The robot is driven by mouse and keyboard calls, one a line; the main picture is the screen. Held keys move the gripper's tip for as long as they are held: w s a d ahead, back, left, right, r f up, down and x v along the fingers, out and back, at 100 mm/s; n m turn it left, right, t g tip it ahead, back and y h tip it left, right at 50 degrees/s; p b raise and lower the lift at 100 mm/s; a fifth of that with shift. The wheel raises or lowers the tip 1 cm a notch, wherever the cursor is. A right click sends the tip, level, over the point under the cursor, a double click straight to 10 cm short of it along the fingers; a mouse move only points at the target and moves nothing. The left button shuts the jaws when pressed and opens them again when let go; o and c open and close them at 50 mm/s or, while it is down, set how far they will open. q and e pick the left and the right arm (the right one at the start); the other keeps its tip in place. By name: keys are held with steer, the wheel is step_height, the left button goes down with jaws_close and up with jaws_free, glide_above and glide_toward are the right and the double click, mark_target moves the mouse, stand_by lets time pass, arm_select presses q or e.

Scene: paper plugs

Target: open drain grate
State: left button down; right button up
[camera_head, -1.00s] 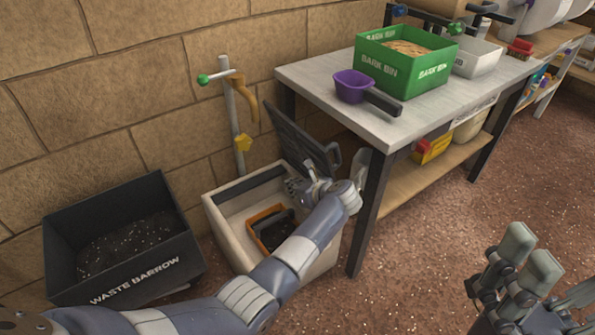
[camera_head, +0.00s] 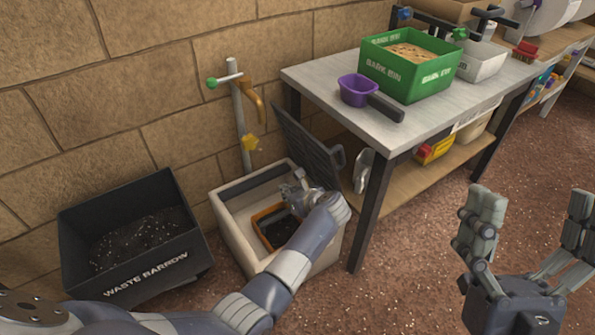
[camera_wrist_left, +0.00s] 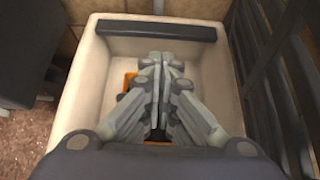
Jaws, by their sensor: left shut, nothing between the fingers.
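The drain grate (camera_head: 308,150) is a dark slatted panel with a loop handle. It stands raised, leaning back along the right side of the pale basin (camera_head: 228,222). The grate also shows at the right edge of the left wrist view (camera_wrist_left: 275,85), beside the basin (camera_wrist_left: 85,85). My left gripper (camera_head: 291,194) is shut and empty over the open basin, apart from the grate. Its closed fingers (camera_wrist_left: 160,62) point into the basin and partly hide the orange-rimmed tray (camera_head: 257,216) inside. My right gripper (camera_head: 530,215) is open and empty at the lower right, far from the basin.
A black waste barrow (camera_head: 135,240) stands left of the basin. A standpipe with a tap (camera_head: 240,115) is behind it. The workbench (camera_head: 345,120) on the right carries a purple scoop (camera_head: 358,91) and a green bark bin (camera_head: 410,70). Floor is clear between bench and right gripper.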

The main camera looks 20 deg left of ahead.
arm_select(q)
steer(key=shift+s+a+p, duration=0.5)
steer(key=shift+s+p, duration=0.1)
steer(key=shift+s, duration=0.1)
arm_select(e)
steer(key=w+f+g+h, duration=0.1)
steer(key=w+f+g, duration=0.2)
steer(key=w, duration=0.2)
steer(key=shift+a+f, duration=0.35)
steer(key=shift+a, duration=0.1)
